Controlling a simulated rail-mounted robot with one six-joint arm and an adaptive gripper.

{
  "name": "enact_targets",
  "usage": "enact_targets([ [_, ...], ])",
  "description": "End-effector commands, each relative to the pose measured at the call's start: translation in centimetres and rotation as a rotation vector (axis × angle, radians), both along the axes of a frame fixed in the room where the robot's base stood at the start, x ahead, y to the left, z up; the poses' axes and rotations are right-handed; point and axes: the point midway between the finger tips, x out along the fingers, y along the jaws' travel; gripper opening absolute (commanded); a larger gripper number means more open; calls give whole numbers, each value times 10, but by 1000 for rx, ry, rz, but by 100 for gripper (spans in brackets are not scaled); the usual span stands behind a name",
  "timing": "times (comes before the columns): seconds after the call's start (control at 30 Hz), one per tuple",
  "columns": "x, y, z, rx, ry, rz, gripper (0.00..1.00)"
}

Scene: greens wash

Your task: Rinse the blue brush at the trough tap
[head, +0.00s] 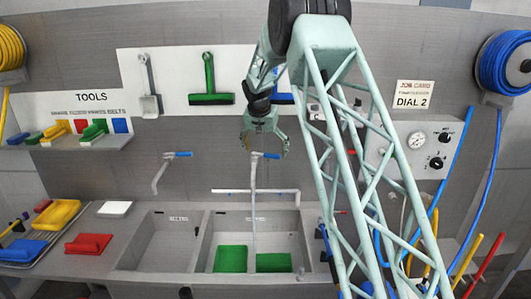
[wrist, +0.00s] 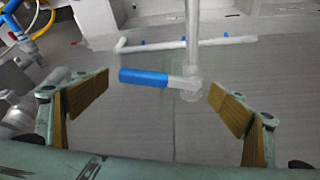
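My gripper (head: 264,146) is open and empty in front of the right trough tap. In the wrist view its two fingers (wrist: 157,100) stand apart on either side of the tap's blue lever (wrist: 143,78), not visibly touching it. The lever (head: 266,155) points right in the head view. A pale vertical line (head: 253,225) runs from the tap's spout into the trough (head: 198,250); I cannot tell whether it is water. A blue tool (head: 284,99) hangs on the wall board, partly hidden by my arm. Another blue piece (head: 25,250) lies at the left. I cannot tell which is the brush.
The left tap (head: 175,155) also has a blue lever. Two green pieces (head: 231,259) lie in the right basin; the left basin looks empty. A red piece (head: 88,243) lies on the left counter. Hoses and coloured handles (head: 467,254) stand at the right.

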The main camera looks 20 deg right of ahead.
Motion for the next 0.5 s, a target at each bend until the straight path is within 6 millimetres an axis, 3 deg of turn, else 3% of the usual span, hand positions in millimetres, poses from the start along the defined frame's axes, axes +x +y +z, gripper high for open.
enact_targets([
  [0.5,-4,2,12,0,0,0,89],
])
